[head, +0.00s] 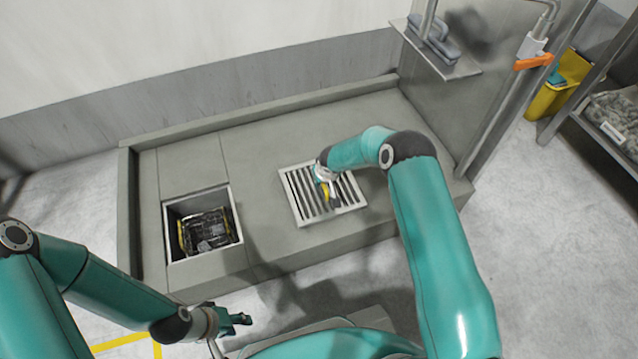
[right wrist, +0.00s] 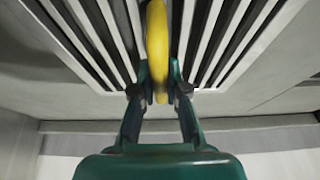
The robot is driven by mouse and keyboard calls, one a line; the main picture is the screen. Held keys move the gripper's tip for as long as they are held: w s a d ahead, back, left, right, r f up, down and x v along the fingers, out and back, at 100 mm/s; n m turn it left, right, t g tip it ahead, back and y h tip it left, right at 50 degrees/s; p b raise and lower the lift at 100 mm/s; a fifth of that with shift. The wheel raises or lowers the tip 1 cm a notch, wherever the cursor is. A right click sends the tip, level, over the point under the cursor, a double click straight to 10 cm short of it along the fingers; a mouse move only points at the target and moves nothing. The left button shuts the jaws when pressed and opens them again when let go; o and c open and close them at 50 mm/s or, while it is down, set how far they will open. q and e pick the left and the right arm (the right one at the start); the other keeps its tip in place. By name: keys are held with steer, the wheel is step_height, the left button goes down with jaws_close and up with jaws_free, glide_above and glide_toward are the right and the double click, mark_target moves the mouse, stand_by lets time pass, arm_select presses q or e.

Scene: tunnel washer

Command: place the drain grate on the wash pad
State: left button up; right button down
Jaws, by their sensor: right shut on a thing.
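The drain grate (head: 290,193) is a pale square frame with dark slats and a yellow handle (head: 327,192). It is over the grey wash pad (head: 262,160), right of an open square pit; I cannot tell whether it touches the pad. My right gripper (head: 325,185) is shut on the handle. In the right wrist view, the two fingers of the gripper (right wrist: 160,93) pinch the yellow handle (right wrist: 157,45), with the grate's slats (right wrist: 215,40) on both sides. My left gripper (head: 238,319) is low in front of the pad, away from the grate; its jaw opening is unclear.
The pit (head: 232,212) in the pad holds a black and yellow basket-like thing (head: 207,232). A raised curb edges the pad. A wall shelf (head: 455,68) and a pipe with an orange handle (head: 534,62) stand at the right. A yellow bin (head: 548,97) is farther right.

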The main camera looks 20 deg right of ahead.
steer(key=shift+w+f, duration=0.15)
steer(key=shift+f, duration=0.1)
steer(key=c, duration=1.2)
jaws_free()
steer(key=shift+r, duration=0.2)
steer(key=p+v, duration=0.2)
steer(key=v, duration=0.9)
steer(key=s+a+f+g+y, duration=0.1)
steer(key=s+a, duration=0.1)
steer(key=s, duration=0.8)
steer(key=s+a+f+m+g+y, duration=0.1)
steer(key=s+a+f, duration=0.1)
steer(key=s, duration=0.9)
steer(key=s+a+f+m+g+y, duration=0.1)
steer(key=s+a, duration=0.3)
steer(key=s, duration=0.6)
steer(key=shift+s+f+g+y, duration=0.3)
steer(key=shift+f+g+y, duration=0.05)
steer(key=shift+g+y, duration=0.05)
